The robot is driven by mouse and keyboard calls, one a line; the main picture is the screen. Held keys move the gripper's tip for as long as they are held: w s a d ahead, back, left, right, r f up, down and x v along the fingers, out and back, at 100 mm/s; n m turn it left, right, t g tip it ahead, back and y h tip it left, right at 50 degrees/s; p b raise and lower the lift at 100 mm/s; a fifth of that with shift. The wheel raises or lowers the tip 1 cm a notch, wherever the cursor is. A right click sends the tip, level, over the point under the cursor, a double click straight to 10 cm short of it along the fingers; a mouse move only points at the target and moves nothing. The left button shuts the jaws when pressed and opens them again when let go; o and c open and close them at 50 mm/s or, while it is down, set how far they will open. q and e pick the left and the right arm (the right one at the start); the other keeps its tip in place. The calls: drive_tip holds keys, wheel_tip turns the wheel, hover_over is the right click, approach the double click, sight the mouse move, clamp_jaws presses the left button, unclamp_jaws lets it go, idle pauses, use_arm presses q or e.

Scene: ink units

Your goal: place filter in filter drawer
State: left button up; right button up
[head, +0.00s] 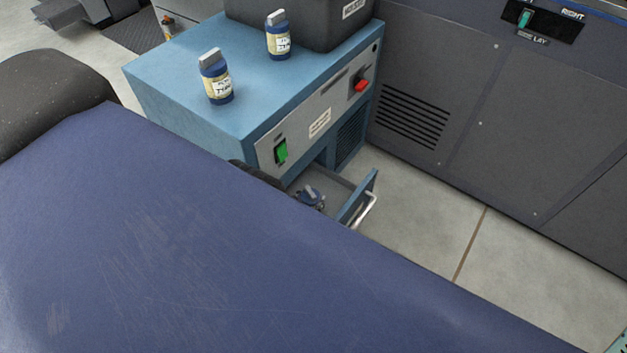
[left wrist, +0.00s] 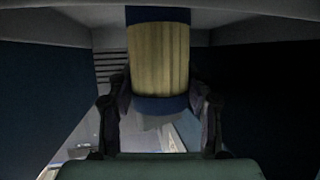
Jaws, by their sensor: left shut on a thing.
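The filter (left wrist: 158,60), a yellowish pleated cylinder with dark blue end bands, is upright in the left wrist view. My left gripper (left wrist: 158,105) is shut on it, one dark finger on each side. In the head view the filter drawer (head: 357,198) is pulled open low on the front of the blue unit and has a metal handle. Part of my left gripper (head: 310,197) shows at the drawer opening, mostly hidden behind my large blue arm link. Whether the filter touches the drawer floor cannot be told. My right gripper is not in view.
The blue unit (head: 185,60) carries two labelled bottles (head: 216,80) (head: 278,38) and a dark box (head: 300,22) on top. Its front has a green switch (head: 281,151) and a red switch (head: 361,85). A dark cabinet (head: 470,90) stands at right. The floor before the drawer is clear.

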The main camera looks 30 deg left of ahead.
use_arm(q)
drive_tip(key=shift+f, duration=0.45)
drive_tip(key=shift+w, duration=0.15)
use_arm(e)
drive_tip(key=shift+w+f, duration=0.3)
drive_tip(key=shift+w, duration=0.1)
use_arm(q)
drive_tip(key=shift+f, duration=0.15)
drive_tip(key=o, duration=1.2)
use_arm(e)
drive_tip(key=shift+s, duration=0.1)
